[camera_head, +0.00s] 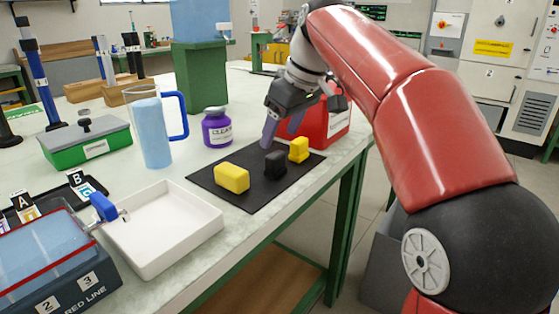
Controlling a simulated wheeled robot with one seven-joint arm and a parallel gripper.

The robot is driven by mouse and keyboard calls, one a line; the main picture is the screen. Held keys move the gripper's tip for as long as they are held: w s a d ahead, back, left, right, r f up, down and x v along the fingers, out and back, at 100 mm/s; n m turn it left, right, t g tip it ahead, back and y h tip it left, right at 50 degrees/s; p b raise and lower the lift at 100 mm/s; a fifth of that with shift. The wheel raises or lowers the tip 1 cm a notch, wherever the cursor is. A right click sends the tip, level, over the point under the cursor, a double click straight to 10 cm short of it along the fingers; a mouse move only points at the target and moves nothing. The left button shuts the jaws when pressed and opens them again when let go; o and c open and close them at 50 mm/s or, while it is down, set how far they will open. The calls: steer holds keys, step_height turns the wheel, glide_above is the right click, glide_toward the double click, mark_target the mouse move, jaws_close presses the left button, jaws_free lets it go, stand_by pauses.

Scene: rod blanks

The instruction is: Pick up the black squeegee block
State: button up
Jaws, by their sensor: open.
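The black squeegee block (275,163) lies on a dark mat (247,199), between two yellow blocks. One yellow block (232,178) is to its left and nearer, and the other yellow block (299,150) is to its right and farther. My gripper (281,136) is open and points down over the far part of the mat, just above and behind the black block. The block's dark colour blends with the mat, so its exact outline and any contact with a finger are hard to tell. Nothing shows between the fingers.
A purple jar (217,129) and a red container (326,122) stand close behind the mat. A pitcher (151,132) with a blue handle, a green box (85,141) and a white tray (166,232) are to the left. The table edge runs along the mat's right side.

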mark_target(276, 154)
steer(key=x, duration=0.2)
steer(key=b+x, duration=0.1)
steer(key=x, duration=0.4)
steer(key=shift+w+d+f, duration=0.2)
steer(key=shift+d+f, duration=0.05)
steer(key=shift+f, duration=0.15)
steer(key=c, duration=1.1)
steer(key=shift+o, duration=0.2)
steer(key=shift+r, duration=0.15)
